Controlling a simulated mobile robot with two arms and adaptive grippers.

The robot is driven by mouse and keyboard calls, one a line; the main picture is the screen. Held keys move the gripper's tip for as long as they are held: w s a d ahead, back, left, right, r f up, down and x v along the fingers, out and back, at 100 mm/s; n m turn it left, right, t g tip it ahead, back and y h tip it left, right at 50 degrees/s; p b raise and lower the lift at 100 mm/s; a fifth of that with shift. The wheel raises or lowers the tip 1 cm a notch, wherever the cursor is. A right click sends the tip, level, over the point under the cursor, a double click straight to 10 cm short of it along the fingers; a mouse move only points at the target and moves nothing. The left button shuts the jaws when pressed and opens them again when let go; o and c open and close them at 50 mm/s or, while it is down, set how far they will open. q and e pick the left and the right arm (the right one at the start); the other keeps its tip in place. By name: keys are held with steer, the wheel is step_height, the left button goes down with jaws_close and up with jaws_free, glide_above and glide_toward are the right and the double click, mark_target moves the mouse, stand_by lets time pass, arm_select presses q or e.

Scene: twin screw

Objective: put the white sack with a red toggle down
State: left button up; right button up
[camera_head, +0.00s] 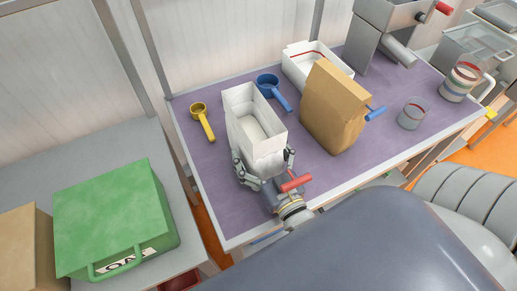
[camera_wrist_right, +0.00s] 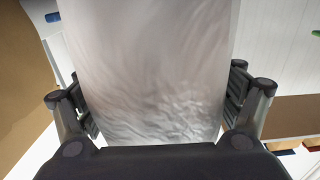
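The white sack (camera_head: 240,105) is upright with its top open, over the purple mat left of the brown sack. A red toggle (camera_head: 296,183) shows at its near side, beside my gripper. My right gripper (camera_head: 265,170) has its fingers on the two sides of the sack's lower near end. In the right wrist view the white sack (camera_wrist_right: 155,70) fills the space between the fingers, pressed by both pads. Whether its base touches the mat is hard to tell, as my gripper hides its lower near part. My left gripper is not in view.
The brown sack (camera_head: 335,105) with a blue toggle (camera_head: 375,113) stands close on the right. A blue scoop (camera_head: 270,85), a yellow scoop (camera_head: 200,112) and a white box (camera_head: 300,62) are nearby. A glass cup (camera_head: 412,115) stands farther right. The mat (camera_head: 205,165) is clear at left.

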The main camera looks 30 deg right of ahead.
mark_target(268, 169)
steer(key=shift+r, duration=0.1)
steer(key=shift+s, duration=0.45)
steer(key=s, duration=0.3)
steer(key=s+b, duration=0.1)
steer(key=s, duration=0.2)
steer(key=s+b, duration=0.1)
steer(key=s, duration=0.2)
steer(key=shift+s+a+f, duration=0.2)
steer(key=shift+a+f, duration=0.1)
steer(key=shift+a, duration=0.05)
steer(key=shift+s+r, duration=0.1)
steer(key=shift+s, duration=0.75)
